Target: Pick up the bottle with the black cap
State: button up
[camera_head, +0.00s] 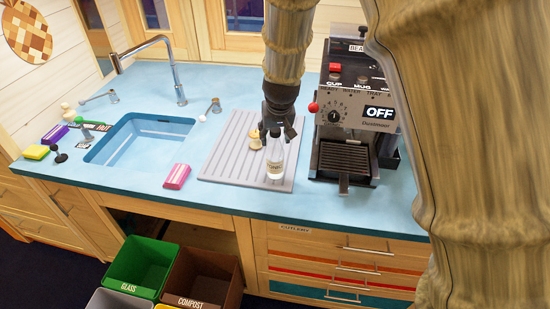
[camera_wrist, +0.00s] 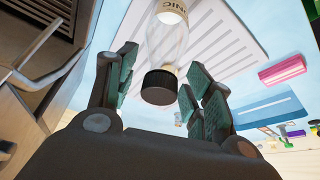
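The bottle with the black cap (camera_head: 275,160) is clear with a printed label and stands on the grey draining board near its right edge. In the wrist view, its black cap (camera_wrist: 159,88) faces the camera and lies between the two finger pads, with a visible gap on each side. My gripper (camera_head: 276,131) points down directly over the bottle, with its fingers around the cap's level. The fingers are open, also in the wrist view (camera_wrist: 161,70). In the head view, the gripper hides the bottle's cap.
The coffee machine (camera_head: 352,110) is close on the right. A pink sponge (camera_head: 177,176) and the sink (camera_head: 140,141) lie to the left.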

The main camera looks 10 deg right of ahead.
grip_shut()
jog(key=shift+r, duration=0.1)
